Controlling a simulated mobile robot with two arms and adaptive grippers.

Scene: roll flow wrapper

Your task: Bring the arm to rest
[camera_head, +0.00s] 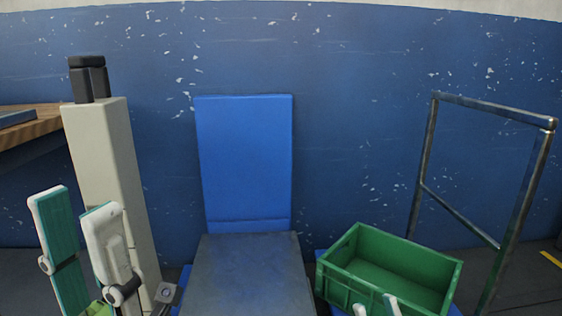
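My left gripper (75,202) is at the lower left, fingers pointing up. Its two pale fingers with teal pads stand apart, with no object between the tips. A bit of light green shows low between the fingers at the bottom edge; I cannot tell what it is. My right gripper (375,303) shows only as two pale fingertips at the bottom edge, in front of the green crate. The tips are apart with nothing seen between them. The rest of both arms is out of view.
The green crate (340,285) looks empty and sits on a blue base at the lower right, beside a metal handle frame (485,107). A grey surface (248,275) with an upright blue panel (245,160) is in the middle. A pale post (105,160) and wooden table (35,128) stand left.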

